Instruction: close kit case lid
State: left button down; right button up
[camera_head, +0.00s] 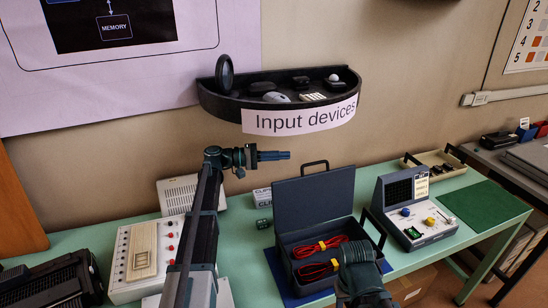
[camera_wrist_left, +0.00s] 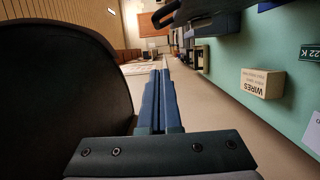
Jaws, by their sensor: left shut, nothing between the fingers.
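The kit case (camera_head: 291,268) is a dark blue-grey box on the green table, with its lid (camera_head: 312,204) standing open at the back and a handle on the lid's top edge. Red cables with yellow ties (camera_head: 320,247) lie inside. My left gripper (camera_head: 289,155) is shut and empty, in the air above and left of the lid, apart from it. Its shut fingers also show in the left wrist view (camera_wrist_left: 160,74). My right gripper (camera_head: 355,252) is over the case's front right part. Its fingers are hidden, and it covers part of the case.
A wall shelf (camera_head: 228,104) labelled "Input devices" hangs above the table. A console (camera_head: 417,213) with coloured knobs stands right of the case, and a beige panel (camera_head: 122,280) stands left. The left wrist view shows a box marked "WIRES" (camera_wrist_left: 262,82).

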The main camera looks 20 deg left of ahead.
pick_arm(q)
jog(key=s+d, duration=0.1)
jog(key=d, duration=0.5)
jog(key=shift+s+d, duration=0.3)
